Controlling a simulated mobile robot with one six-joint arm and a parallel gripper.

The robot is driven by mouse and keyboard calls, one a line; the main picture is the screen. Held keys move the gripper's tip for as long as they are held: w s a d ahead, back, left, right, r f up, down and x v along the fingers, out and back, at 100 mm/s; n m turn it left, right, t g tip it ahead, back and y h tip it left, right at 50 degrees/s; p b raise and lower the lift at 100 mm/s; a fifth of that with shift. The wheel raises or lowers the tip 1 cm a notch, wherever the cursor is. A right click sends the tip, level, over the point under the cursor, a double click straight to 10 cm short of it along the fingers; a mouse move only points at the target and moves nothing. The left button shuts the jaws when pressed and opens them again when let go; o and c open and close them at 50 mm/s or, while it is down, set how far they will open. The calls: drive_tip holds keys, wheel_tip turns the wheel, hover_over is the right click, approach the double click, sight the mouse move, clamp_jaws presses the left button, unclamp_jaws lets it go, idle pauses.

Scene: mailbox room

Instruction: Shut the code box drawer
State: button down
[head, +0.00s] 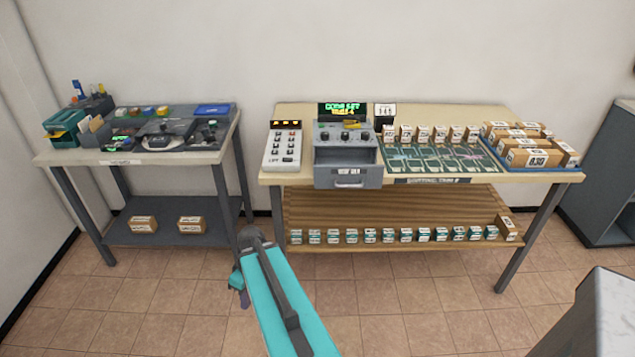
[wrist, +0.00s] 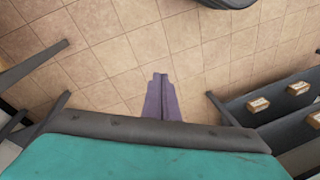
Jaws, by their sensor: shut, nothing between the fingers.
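The grey code box (head: 327,133) stands on the right table, with dials on its front and a lit green display (head: 341,110) above it. Its drawer (head: 348,179) is pulled out toward me, and its labelled front with a handle juts past the table's front edge. The inside of the drawer looks dark and empty. My gripper (head: 243,297) hangs low over the floor, left of and below the drawer, apart from everything. In the wrist view its purple fingers (wrist: 161,78) are together and empty, above floor tiles; the drawer is not in that view.
A keypad device (head: 283,146) stands left of the code box, and a sorting board (head: 435,158) with small boxes right of it. A second table (head: 150,157) stands at the left. A grey counter (head: 590,320) is at the lower right. The floor before the tables is clear.

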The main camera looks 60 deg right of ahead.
sight(318, 180)
drive_tip(key=d+r+t, duration=0.2)
drive_tip(key=d+r, duration=0.7)
drive_tip(key=d, duration=0.2)
drive_tip(key=s+d+r+n+t+h, duration=0.2)
drive_tip(key=s+d+r, duration=0.3)
drive_tip(key=d+r, duration=0.5)
drive_tip(key=s+d+r+n+t+h, duration=0.1)
drive_tip(key=s+d+r+t+h, duration=0.1)
drive_tip(key=s+d+r, duration=0.3)
drive_tip(key=d+r, duration=0.4)
drive_tip(key=r, duration=0.5)
drive_tip(key=shift+s+d+r+n, duration=0.3)
drive_tip(key=shift+d+r+n, duration=0.1)
drive_tip(key=shift+w+f, duration=0.15)
drive_tip(key=shift+w+d+f+p, duration=0.55)
drive_tip(key=shift+w+d+f, duration=0.25)
drive_tip(key=shift+w+f, duration=0.5)
drive_tip(key=shift+w+d+f+p, duration=0.5)
drive_tip(key=shift+w+d+f, duration=0.35)
drive_tip(key=shift+w+f, duration=0.45)
drive_tip(key=shift+w+d+f+p, duration=0.55)
drive_tip(key=shift+w+d+f, duration=0.25)
drive_tip(key=shift+w+f, duration=0.5)
